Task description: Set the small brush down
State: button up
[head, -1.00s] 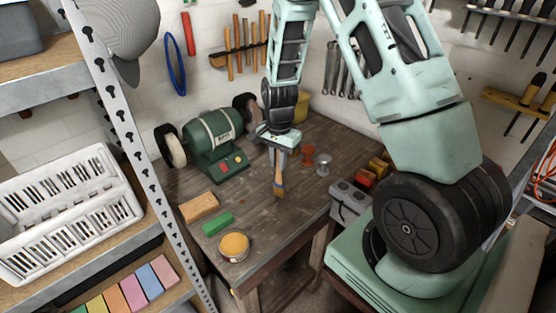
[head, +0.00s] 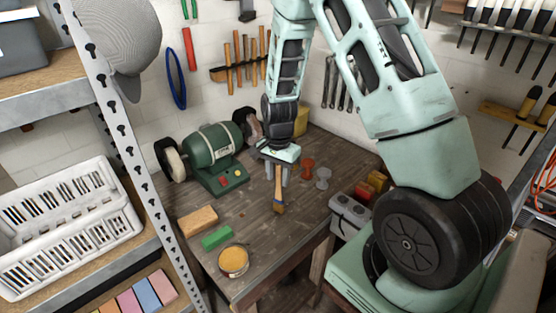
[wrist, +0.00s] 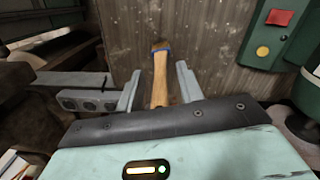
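The small brush (head: 279,191) has a wooden handle, a blue band and a brown end. It is at the workbench (head: 265,225), near its front right part; whether it lies flat or is tilted I cannot tell. My gripper (head: 277,176) is above the bench, open, with its fingers on either side of the brush handle. In the wrist view the brush (wrist: 160,80) lies between the fingers of my gripper (wrist: 159,72), with a gap on both sides of the handle.
A green bench grinder (head: 214,157) stands behind to the left. A tan block (head: 198,219), a green block (head: 216,238) and a round tin (head: 233,261) are at front left.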

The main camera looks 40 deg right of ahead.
notch_tip(320, 180, up, 12)
jog(key=b, duration=0.2)
jog(key=shift+d+f+b, duration=0.1)
jog(key=shift+f+b, duration=0.1)
jog(key=shift+b, duration=0.2)
jog(key=s+a+r+n, duration=0.1)
jog(key=s+a+n, duration=0.3)
jog(key=a, duration=0.5)
jog(key=s+a+r+n, duration=0.2)
jog(key=a+n, duration=0.3)
jog(key=a, duration=0.3)
jog(key=s+a+n, duration=0.5)
jog(key=s+n, duration=0.1)
jog(key=s, duration=0.2)
jog(key=s+a+n, duration=0.5)
jog(key=s+n, duration=0.2)
jog(key=s, duration=0.2)
jog(key=shift+a, duration=0.4)
jog(key=shift+r, duration=0.1)
notch_tip(320, 180, down, 4)
jog(key=b, duration=0.4)
